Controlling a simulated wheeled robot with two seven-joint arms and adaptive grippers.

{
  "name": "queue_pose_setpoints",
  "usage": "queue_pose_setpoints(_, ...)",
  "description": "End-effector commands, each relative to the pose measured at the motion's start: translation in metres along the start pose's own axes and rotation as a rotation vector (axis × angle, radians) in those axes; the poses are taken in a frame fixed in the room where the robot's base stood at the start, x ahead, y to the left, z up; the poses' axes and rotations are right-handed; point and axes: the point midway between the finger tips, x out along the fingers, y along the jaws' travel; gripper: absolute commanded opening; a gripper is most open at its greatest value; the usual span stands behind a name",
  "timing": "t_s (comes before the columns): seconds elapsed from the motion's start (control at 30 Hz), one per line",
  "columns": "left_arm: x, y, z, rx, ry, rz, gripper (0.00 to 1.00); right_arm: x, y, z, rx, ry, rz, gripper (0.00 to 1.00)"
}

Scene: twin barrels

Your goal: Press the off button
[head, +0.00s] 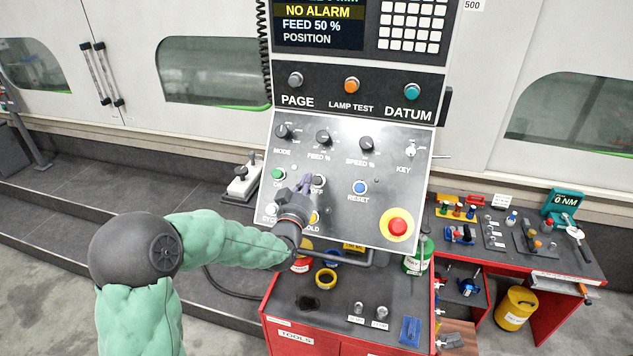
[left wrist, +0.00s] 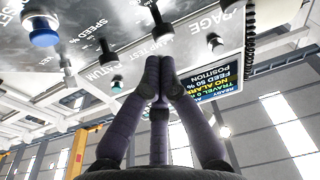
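The off button (head: 319,180) is a small dark round button on the sloped lower part of the grey control panel (head: 395,178), with the label OFF partly covered below it. My left gripper (head: 306,181) is in front of the panel, its purple fingertips just left of the off button in the head view. I cannot tell whether they touch the panel. In the left wrist view the fingers (left wrist: 160,62) are shut together with nothing seen between them. The off button cannot be made out there. My right gripper is out of view.
The green ON button (head: 278,174) is left of my gripper and the blue RESET button (head: 359,187) right of it. A red emergency stop (head: 397,226) on yellow is lower right. Dark knobs (head: 323,138) stick out above. A red tool cart (head: 285,325) stands below.

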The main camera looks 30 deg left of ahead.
Motion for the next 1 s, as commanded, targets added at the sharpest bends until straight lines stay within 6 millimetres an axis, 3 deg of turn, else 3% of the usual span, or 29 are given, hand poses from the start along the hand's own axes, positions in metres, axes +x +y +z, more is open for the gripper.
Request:
queue_pose_setpoints(0.27,0.025,0.0,0.028,0.0,-0.002,0.0,0.0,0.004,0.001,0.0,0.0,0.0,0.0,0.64)
queue_pose_setpoints(0.43,0.036,0.0,0.042,0.0,0.001,0.0,0.0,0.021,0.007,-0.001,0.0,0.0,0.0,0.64)
queue_pose_setpoints(1.0,0.044,0.0,0.046,0.0,0.0,0.0,0.0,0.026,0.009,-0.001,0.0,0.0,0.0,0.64)
